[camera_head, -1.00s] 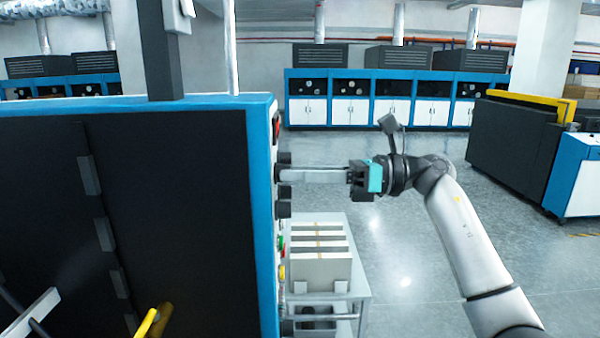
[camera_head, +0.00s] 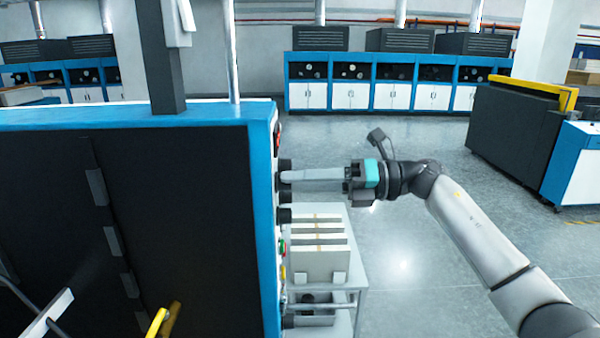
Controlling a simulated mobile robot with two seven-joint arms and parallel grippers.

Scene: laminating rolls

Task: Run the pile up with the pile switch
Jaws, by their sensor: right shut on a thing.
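The machine's side panel (camera_head: 263,230) is blue and seen nearly edge-on, with a column of black knobs facing right. One knob (camera_head: 284,164) sits just above my fingertips and another (camera_head: 284,197) just below. My right gripper (camera_head: 287,176) reaches in from the right, its long grey fingers level and shut on the knob between these two, taken to be the pile switch. The fingers mostly hide that knob, so its turned position and any label cannot be read. The pile itself cannot be made out. My left gripper is out of view.
Green and yellow buttons (camera_head: 282,271) sit lower on the panel. A dark machine with a yellow bar (camera_head: 515,125) stands at right. The floor (camera_head: 410,270) between is clear.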

